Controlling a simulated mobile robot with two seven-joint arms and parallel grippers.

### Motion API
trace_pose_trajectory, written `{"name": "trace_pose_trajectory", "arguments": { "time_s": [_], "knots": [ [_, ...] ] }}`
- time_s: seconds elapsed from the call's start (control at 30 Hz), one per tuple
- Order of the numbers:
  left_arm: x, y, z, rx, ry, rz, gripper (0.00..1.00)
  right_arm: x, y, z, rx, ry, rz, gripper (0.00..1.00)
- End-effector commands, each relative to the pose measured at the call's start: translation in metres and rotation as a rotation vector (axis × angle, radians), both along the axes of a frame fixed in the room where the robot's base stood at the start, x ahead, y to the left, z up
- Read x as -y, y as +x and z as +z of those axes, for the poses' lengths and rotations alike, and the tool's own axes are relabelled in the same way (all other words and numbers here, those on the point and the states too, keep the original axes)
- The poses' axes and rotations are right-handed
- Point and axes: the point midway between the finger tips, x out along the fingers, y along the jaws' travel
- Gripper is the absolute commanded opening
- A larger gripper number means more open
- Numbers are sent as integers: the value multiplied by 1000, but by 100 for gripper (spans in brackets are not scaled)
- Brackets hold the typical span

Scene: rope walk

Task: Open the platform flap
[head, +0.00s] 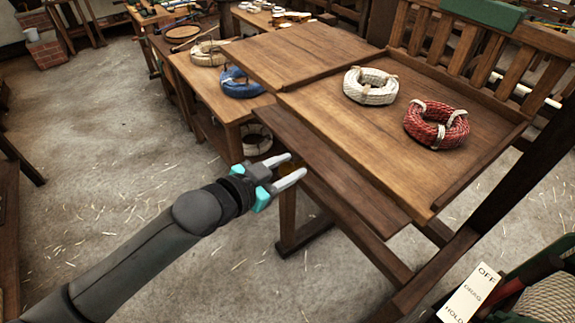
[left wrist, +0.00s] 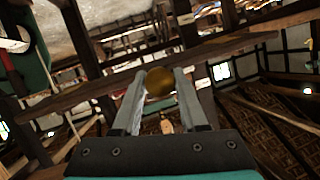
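The wooden platform (head: 340,125) has a railing at its far right side. A long narrow board (head: 335,175) runs along its near left edge, a little lower than the top. A separate flat panel (head: 300,50) adjoins its far left end. Which of these is the flap is unclear. My left gripper (head: 284,168) is beside the narrow board, fingers apart. In the left wrist view a round brass-coloured knob (left wrist: 159,82) shows between the fingertips; contact cannot be told. The knob is not clear in the head view. My right gripper is out of view.
A white rope coil (head: 371,86) and a red one (head: 436,124) lie on the platform. A side table (head: 205,82) behind holds more coils, one blue (head: 240,82). A sign reading OFF, DRAG, HOLD (head: 468,294) stands lower right. The floor at left is mostly clear.

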Motion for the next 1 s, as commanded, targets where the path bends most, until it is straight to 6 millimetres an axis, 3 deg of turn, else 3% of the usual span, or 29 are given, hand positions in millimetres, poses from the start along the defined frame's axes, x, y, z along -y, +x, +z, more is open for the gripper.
{"name": "trace_pose_trajectory", "arguments": {
  "time_s": [0.03,0.23,0.67,1.0],
  "knots": [
    [0,0,0,0,-1,-1,48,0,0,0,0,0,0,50],
    [0,0,0,1,-1,0,71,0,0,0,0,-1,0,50],
    [-7,-8,3,0,2,1,71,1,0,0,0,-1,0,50],
    [-43,-50,21,-2,4,-1,71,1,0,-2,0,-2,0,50]
  ]
}}
